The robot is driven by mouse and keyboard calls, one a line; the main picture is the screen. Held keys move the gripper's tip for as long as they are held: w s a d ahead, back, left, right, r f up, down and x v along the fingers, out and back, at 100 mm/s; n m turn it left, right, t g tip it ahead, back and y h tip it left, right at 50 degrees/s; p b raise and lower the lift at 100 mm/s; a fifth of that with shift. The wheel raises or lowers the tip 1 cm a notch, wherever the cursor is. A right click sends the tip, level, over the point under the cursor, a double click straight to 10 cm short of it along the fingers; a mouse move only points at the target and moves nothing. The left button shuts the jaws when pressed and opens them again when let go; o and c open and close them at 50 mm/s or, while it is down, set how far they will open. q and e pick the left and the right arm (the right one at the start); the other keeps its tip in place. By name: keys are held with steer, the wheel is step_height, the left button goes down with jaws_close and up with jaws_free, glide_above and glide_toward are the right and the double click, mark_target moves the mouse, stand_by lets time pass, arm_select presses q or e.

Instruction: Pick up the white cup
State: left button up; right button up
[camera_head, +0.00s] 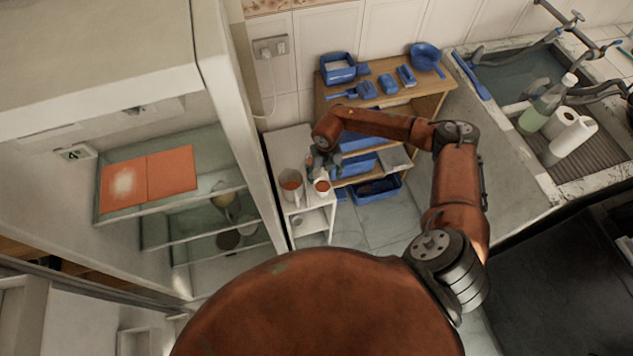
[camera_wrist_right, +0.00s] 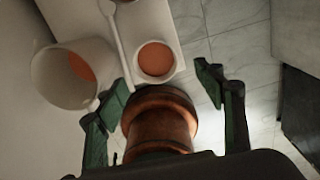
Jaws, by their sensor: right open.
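The white cup (camera_head: 322,187) with an orange-brown inside stands on a small white shelf unit (camera_head: 287,148) in the head view. In the right wrist view the cup (camera_wrist_right: 156,62) stands near the shelf top's edge, just beyond my right gripper. My right gripper (camera_head: 322,165) is at the cup's far side in the head view. In the wrist view the right gripper's (camera_wrist_right: 165,95) green fingers are spread wide with nothing held between them. Contact with the cup cannot be told. My left gripper is not in view.
A larger white pitcher (camera_wrist_right: 72,75) stands close left of the cup, and a pale utensil (camera_wrist_right: 117,45) lies between them. A wooden shelf (camera_head: 440,80) with blue containers stands behind.

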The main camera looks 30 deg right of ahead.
glide_above(323, 185)
steer(key=s+a, duration=0.1)
steer(key=s, duration=0.1)
steer(key=f, duration=0.6)
steer(key=shift+w+a+f+b, duration=0.1)
steer(key=shift+a+f+b, duration=0.15)
steer(key=shift+b, duration=0.1)
steer(key=shift+d+f, duration=0.1)
steer(key=shift+f, duration=0.35)
steer(key=shift+c, duration=0.4)
steer(key=c, duration=0.8)
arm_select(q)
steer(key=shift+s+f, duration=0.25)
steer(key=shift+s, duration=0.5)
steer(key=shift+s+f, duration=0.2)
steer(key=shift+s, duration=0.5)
arm_select(e)
steer(key=c, duration=0.5)
